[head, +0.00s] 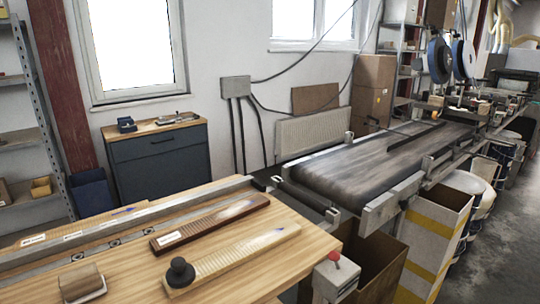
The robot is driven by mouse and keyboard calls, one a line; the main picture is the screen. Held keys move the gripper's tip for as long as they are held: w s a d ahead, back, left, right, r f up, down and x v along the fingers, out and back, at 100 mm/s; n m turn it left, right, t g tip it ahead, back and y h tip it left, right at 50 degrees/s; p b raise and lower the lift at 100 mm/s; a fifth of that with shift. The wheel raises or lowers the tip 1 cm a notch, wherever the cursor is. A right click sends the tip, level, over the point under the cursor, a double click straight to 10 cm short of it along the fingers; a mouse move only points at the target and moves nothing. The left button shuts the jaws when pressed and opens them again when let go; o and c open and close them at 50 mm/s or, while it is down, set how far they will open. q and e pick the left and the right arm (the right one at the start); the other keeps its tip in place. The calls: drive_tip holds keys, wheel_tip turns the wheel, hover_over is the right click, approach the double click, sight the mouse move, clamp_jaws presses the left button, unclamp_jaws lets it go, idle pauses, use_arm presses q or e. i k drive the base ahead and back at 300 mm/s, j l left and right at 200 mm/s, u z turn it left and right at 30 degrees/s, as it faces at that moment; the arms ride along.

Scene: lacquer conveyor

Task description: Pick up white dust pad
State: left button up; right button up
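A small brown block with a white pad-like base (96,294) sits on the wooden worktable (225,286) at the lower left in the head view. Only the white edge shows under the brown top, and I cannot tell surely that this is the white dust pad. Neither of my grippers is in view, and nothing is seen touching the block.
Right of the block lie a pale board (240,251) with a black knob (180,272) at its left end and a dark brown board (210,224). A metal rail (130,222) runs behind. A dark conveyor belt (370,165) and open cardboard box (378,262) are right.

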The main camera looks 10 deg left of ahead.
sight(82, 285)
drive_tip(key=u, duration=0.4)
drive_tip(key=j+u, duration=0.1)
drive_tip(key=u, duration=0.35)
drive_tip(key=i+u, duration=0.1)
drive_tip(key=u, duration=0.7)
drive_tip(key=i+j, duration=0.05)
